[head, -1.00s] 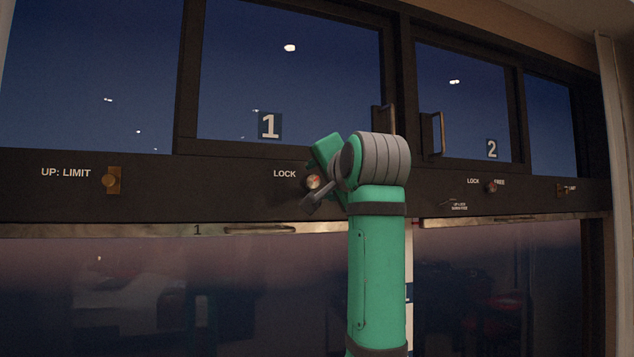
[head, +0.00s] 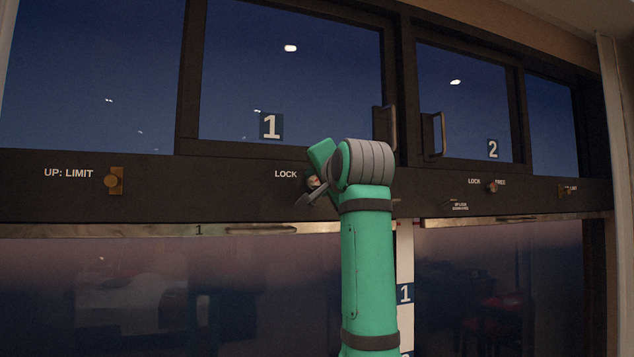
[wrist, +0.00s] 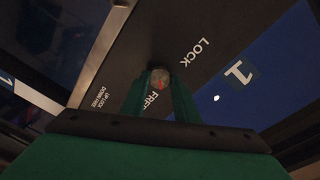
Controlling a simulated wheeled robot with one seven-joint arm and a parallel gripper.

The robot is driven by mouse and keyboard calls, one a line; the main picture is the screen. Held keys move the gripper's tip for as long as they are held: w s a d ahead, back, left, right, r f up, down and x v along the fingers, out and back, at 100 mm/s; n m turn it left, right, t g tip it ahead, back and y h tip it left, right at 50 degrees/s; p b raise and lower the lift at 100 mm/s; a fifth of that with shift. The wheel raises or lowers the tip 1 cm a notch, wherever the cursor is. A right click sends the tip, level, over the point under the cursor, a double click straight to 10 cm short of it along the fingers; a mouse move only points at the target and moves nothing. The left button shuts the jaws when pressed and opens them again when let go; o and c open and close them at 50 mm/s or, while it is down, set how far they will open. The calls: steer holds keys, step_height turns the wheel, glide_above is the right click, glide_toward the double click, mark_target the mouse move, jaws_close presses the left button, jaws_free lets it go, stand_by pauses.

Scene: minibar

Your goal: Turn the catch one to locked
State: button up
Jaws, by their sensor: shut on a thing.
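Catch one is a small round metal knob (head: 313,181) on the dark rail below the window marked 1, just right of the word LOCK. In the wrist view the knob (wrist: 159,78) shows a small red mark on its face. My gripper (wrist: 161,88) is shut on the knob, with a green finger on either side of it. The word FREE is partly covered by the fingers in the wrist view. In the head view my arm hides the rail just right of the knob. I cannot tell exactly where the red mark points.
A second catch (head: 491,187) with LOCK and FREE labels sits further right under window 2. A brass UP: LIMIT fitting (head: 114,180) is at the left. Window handles (head: 391,127) stick out above my arm. A metal strip (head: 250,229) runs below the rail.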

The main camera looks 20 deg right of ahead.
steer(key=shift+n, duration=0.4)
steer(key=shift+o, duration=0.2)
steer(key=n, duration=0.4)
steer(key=shift+w+f+n, duration=0.1)
steer(key=shift+n, duration=0.2)
steer(key=n, duration=0.4)
steer(key=shift+d+f+n+t+y, duration=0.1)
steer(key=shift+n+t+y, duration=0.2)
steer(key=shift+n+t, duration=0.1)
steer(key=n, duration=0.4)
steer(key=shift+n+y, duration=0.3)
steer(key=shift+n, duration=0.1)
steer(key=shift+n+y, duration=0.3)
steer(key=shift+n, duration=1.7)
steer(key=shift+c, duration=0.2)
steer(key=shift+o, duration=0.2)
steer(key=o, duration=1)
steer(key=shift+o, duration=0.2)
